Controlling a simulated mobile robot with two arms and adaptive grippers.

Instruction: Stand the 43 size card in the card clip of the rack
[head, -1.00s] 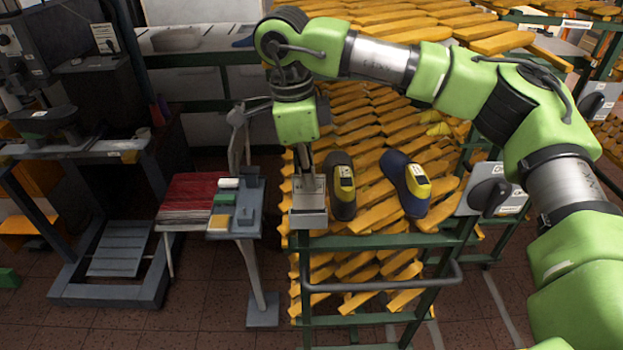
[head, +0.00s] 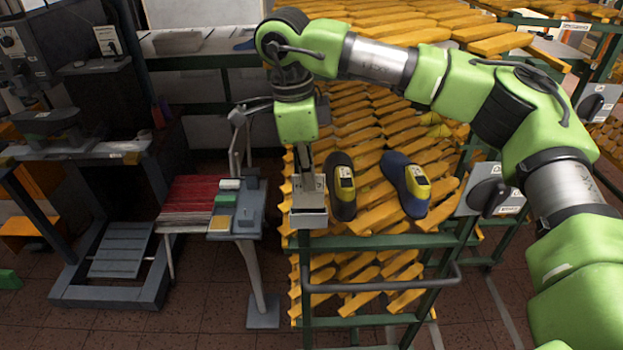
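My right gripper (head: 306,172) points down at the near left corner of the rack (head: 390,241). A pale plate-like piece (head: 318,186) shows around its fingertips, just above a light grey block (head: 308,219) on the rack's front rail. The block looks like the card clip, and the pale piece may be a card. No size number is readable, and I cannot tell whether the fingers are closed on it. My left gripper is not in view.
A small grey stand (head: 251,220) at left holds white, green and yellow pieces beside a red-topped stack (head: 190,198). Yellow lasts fill the rack behind.

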